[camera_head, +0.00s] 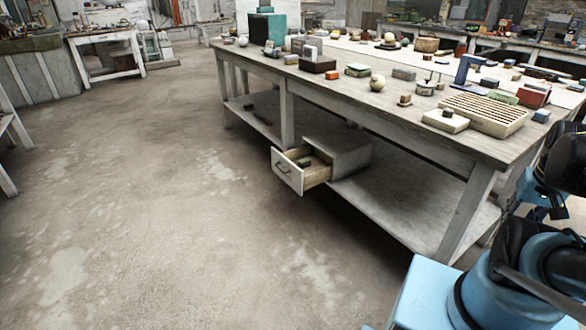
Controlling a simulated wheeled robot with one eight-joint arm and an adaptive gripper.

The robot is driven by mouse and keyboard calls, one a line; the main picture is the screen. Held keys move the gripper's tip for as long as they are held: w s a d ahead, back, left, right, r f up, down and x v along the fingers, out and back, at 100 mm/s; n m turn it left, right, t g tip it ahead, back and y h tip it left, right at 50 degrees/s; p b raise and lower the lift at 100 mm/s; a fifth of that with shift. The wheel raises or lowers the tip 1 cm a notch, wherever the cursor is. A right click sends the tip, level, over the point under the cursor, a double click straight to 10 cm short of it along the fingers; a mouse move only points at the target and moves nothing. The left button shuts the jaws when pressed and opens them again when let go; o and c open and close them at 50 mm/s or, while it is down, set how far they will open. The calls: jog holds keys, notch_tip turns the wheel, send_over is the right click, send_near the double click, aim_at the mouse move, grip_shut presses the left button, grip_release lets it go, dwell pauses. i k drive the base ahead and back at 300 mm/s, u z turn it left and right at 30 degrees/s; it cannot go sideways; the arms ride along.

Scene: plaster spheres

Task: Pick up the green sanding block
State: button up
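Several greenish blocks show, and I cannot tell which is the sanding block. A small dark green block (306,162) lies inside the open drawer (289,172) under the workbench. A block with a green top (357,70) sits on the bench top left of a pale plaster sphere. A flat green block (503,97) lies on the bench top at the right, behind the slatted wooden tray. My blue and black arm fills the lower right, away from these blocks. I cannot make out my gripper's fingertips.
The long workbench (440,140) holds many small items, including a plaster sphere (377,83), a slatted tray (490,112) and a blue clamp-like tool (467,68). The concrete floor (150,200) at left and centre is clear.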

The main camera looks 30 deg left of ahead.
aim_at(302, 164)
jog(key=u, duration=2.6)
jog(key=k, duration=0.8)
jog(key=z, duration=1)
jog(key=i, duration=1)
jog(key=u, duration=0.05)
